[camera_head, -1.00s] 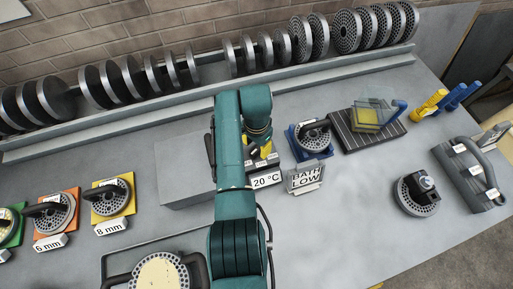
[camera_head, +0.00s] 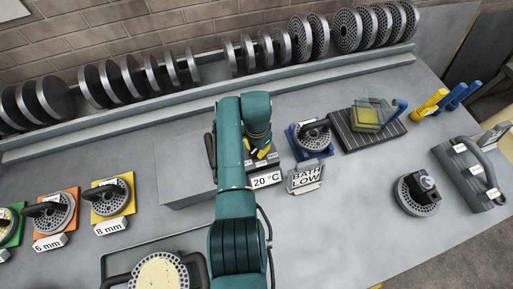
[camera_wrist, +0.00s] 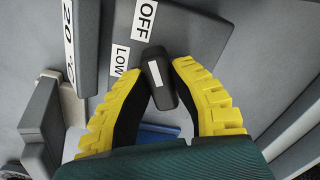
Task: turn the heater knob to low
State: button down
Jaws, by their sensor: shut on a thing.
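The heater knob (camera_wrist: 158,78) is a black bar with a white mark, seen close in the wrist view. My gripper (camera_wrist: 161,70) is shut on it, with a yellow, black-padded finger on each side. The knob's far end points up and slightly left, close to the OFF label (camera_wrist: 147,20). The LOW label (camera_wrist: 120,59) is to its left. In the head view my gripper (camera_head: 262,154) is over the heater (camera_head: 187,180), a grey box, and the knob is hidden.
A 20 °C sign (camera_head: 266,180) stands at the heater's front. A BATH LOW sign (camera_head: 304,178) and a blue stand (camera_head: 299,151) holding a die are just right. A dark ribbed plate (camera_head: 385,138) lies farther right. Open table lies at front right.

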jog(key=shift+f+n, duration=0.15)
jog(key=shift+n, duration=0.15)
jog(key=n, duration=0.5)
jog(key=shift+s+d, duration=0.1)
jog(key=n, duration=0.6)
jog(key=shift+d, duration=0.1)
dwell(0.4)
jog(key=c, duration=0.9)
grip_release()
notch_tip(320, 180, up, 12)
jog(key=shift+r, duration=0.1)
